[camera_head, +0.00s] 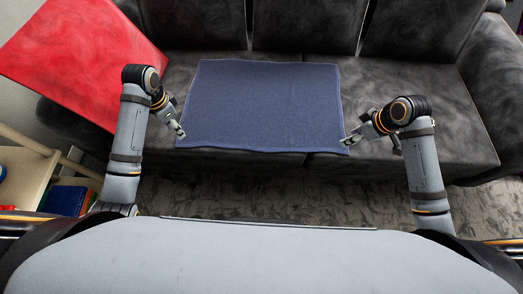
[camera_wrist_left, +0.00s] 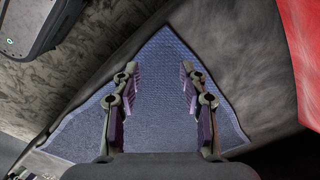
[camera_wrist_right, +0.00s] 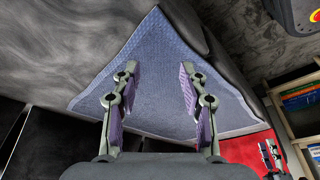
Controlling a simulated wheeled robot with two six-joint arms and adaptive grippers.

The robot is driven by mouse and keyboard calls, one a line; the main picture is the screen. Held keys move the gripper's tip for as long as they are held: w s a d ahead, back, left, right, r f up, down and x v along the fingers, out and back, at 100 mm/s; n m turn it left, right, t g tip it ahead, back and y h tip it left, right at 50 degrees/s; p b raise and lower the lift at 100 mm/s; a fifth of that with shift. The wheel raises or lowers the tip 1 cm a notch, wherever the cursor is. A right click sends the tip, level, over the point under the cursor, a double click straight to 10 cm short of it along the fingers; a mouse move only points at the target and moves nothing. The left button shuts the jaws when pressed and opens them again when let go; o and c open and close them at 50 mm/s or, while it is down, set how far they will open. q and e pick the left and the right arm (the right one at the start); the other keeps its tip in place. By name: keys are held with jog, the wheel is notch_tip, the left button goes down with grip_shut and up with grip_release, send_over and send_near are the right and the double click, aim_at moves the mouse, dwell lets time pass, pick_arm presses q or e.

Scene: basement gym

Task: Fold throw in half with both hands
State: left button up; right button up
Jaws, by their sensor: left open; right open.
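A blue-grey throw (camera_head: 262,105) lies spread flat and unfolded on the seat of the dark sofa, its front edge along the seat's front. My left gripper (camera_head: 180,134) is at the throw's front left corner. My right gripper (camera_head: 348,143) is at its front right corner. In the left wrist view the open fingers (camera_wrist_left: 160,80) frame the throw (camera_wrist_left: 160,110), with a corner pointing away beyond them. In the right wrist view the open fingers (camera_wrist_right: 158,80) likewise frame the throw (camera_wrist_right: 155,100) near a corner. Both grippers are empty; I cannot tell whether either touches the cloth.
The dark grey sofa (camera_head: 425,142) has back cushions behind the throw and an armrest at right. A red cloth or panel (camera_head: 80,50) covers its left end. A wooden shelf (camera_head: 25,165) with books stands at lower left. Patterned carpet (camera_head: 290,190) lies in front.

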aim_at(184, 143)
pick_arm(q)
notch_tip(184, 143, down, 7)
pick_arm(e)
notch_tip(184, 143, down, 7)
pick_arm(q)
jog(key=shift+f+b, duration=0.4)
jog(key=shift+b, duration=0.05)
pick_arm(e)
jog(key=shift+f, duration=0.4)
pick_arm(q)
jog(key=shift+r, duration=0.15)
jog(key=shift+c, duration=0.5)
pick_arm(e)
jog(key=shift+r, duration=0.15)
jog(key=shift+c, duration=0.4)
pick_arm(q)
grip_shut()
pick_arm(e)
jog(key=shift+s, duration=0.1)
grip_shut()
